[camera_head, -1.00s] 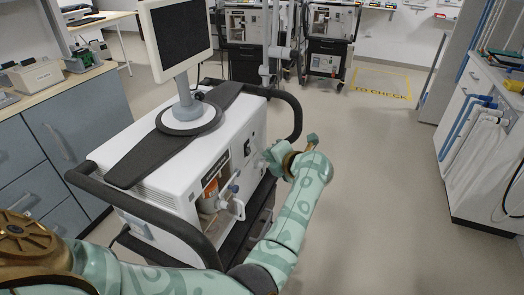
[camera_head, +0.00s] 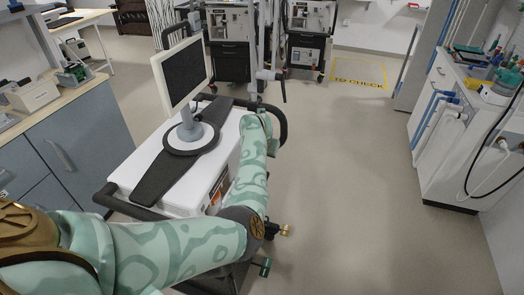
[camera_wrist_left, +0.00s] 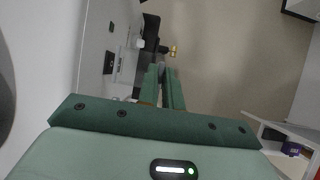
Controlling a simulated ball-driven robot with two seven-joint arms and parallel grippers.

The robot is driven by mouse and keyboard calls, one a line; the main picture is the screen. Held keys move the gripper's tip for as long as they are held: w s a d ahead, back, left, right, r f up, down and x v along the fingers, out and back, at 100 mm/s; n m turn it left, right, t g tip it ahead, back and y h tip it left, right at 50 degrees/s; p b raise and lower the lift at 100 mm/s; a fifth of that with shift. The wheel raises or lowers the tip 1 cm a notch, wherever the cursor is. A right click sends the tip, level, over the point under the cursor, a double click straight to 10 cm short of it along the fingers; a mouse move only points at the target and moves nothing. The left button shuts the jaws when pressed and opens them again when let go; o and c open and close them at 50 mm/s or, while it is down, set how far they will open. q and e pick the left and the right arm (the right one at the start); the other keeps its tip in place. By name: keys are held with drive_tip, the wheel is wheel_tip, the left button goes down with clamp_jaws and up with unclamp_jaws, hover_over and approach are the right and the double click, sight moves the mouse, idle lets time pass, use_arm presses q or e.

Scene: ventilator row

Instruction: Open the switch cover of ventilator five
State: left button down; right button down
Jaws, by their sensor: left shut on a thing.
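The ventilator (camera_head: 218,148) is a white cart unit with a tilted monitor (camera_head: 186,72) on top and a dark rail around it. My left arm reaches across its right side in the head view, hiding much of the front panel. In the left wrist view my left gripper (camera_wrist_left: 161,76) has its green fingers closed together at the tips, on a small grey piece beside the white panel (camera_wrist_left: 98,45). This piece seems to be the switch cover, but it is too small to tell its angle. My right gripper is not in view.
A grey cabinet (camera_head: 75,140) stands at the left and a white counter (camera_head: 455,150) with hoses at the right. More ventilators (camera_head: 308,35) stand at the back. Brass-tipped fittings (camera_head: 285,230) stick out low on the ventilator's right. The floor between ventilator and counter is clear.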

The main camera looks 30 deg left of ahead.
use_arm(q)
drive_tip(key=shift+s+a+r+n+t+h+p, duration=0.1)
drive_tip(key=shift+a+r+n+t+h+p, duration=0.3)
drive_tip(key=shift+r+h, duration=0.4)
drive_tip(key=shift+s+a+r+h, duration=0.15)
drive_tip(key=shift+a+h, duration=0.25)
drive_tip(key=shift+h, duration=0.5)
drive_tip(key=c, duration=1.6)
unclamp_jaws()
drive_tip(key=shift+a, duration=0.1)
drive_tip(key=shift+o, duration=0.2)
drive_tip(key=p+v, duration=0.5)
drive_tip(key=v, duration=1.1)
drive_tip(key=shift+a+p, duration=0.15)
drive_tip(key=shift+p, duration=0.2)
